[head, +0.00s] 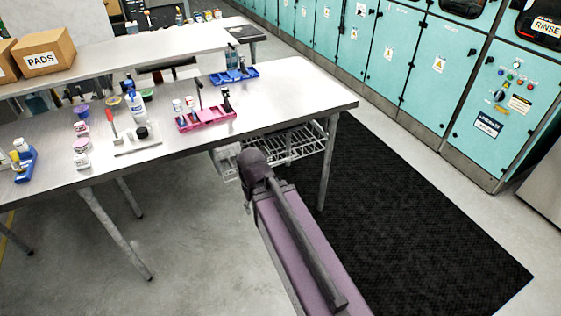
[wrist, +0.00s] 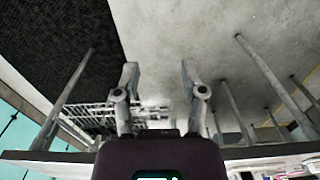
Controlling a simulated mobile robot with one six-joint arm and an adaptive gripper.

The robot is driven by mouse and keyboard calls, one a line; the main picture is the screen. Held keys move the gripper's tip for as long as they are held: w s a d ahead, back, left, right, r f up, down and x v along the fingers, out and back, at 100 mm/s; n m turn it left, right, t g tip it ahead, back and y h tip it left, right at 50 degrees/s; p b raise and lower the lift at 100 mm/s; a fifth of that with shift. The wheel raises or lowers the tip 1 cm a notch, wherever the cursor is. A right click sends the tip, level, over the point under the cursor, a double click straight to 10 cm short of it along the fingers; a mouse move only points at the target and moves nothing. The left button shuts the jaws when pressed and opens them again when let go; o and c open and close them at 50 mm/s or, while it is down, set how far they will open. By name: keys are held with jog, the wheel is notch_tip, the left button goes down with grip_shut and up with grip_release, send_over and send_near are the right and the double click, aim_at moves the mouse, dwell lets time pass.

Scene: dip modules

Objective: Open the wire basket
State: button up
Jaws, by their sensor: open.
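The wire basket (head: 302,143) hangs under the right end of the steel table (head: 292,98) in the head view. The dark end of my arm covers part of its front and left side. In the wrist view, which looks upside down, the wire basket (wrist: 88,116) shows at lower left, partly behind the left finger. My gripper (wrist: 160,72) is open, with its two fingers well apart and nothing held between them. The fingertips stand over bare floor in that view. I cannot tell whether a finger touches the basket. The gripper's fingers are not clear in the head view.
A pink tray (head: 206,121) and a blue tray (head: 234,77) with bottles stand on the table. Table legs (head: 329,165) rise close to the basket. A black mat (head: 410,215) lies right, before the teal cabinets (head: 400,45). The concrete floor (head: 195,235) is clear.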

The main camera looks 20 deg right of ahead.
jog(key=shift+a, duration=0.1)
jog(key=w+d+f+m+t+y+b, duration=0.2)
jog(key=w+d+f+m+t+b, duration=0.15)
jog(key=w+f+b, duration=0.65)
jog(key=w+d+f+m+t+y+b, duration=0.2)
jog(key=w+d+f+m+t+b, duration=0.15)
jog(key=w+f+b, duration=0.45)
jog(key=w+d+f+m+t+h+b, duration=0.1)
jog(key=w+d+m+t+b, duration=0.3)
jog(key=d+b, duration=0.5)
jog(key=w+d+f+m+t+h+b, duration=0.2)
jog(key=w+d+f+m+t+b, duration=0.2)
jog(key=d+b, duration=0.6)
jog(key=shift+w+d+f+m+t+b, duration=0.25)
jog(key=shift+w+m+b, duration=0.35)
jog(key=shift+w+m, duration=0.6)
jog(key=shift+r, duration=0.1)
jog(key=b+x, duration=0.2)
jog(key=x, duration=1.1)
jog(key=shift+w+d+b, duration=0.1)
jog(key=shift+w+b, duration=0.25)
jog(key=shift+b, duration=0.05)
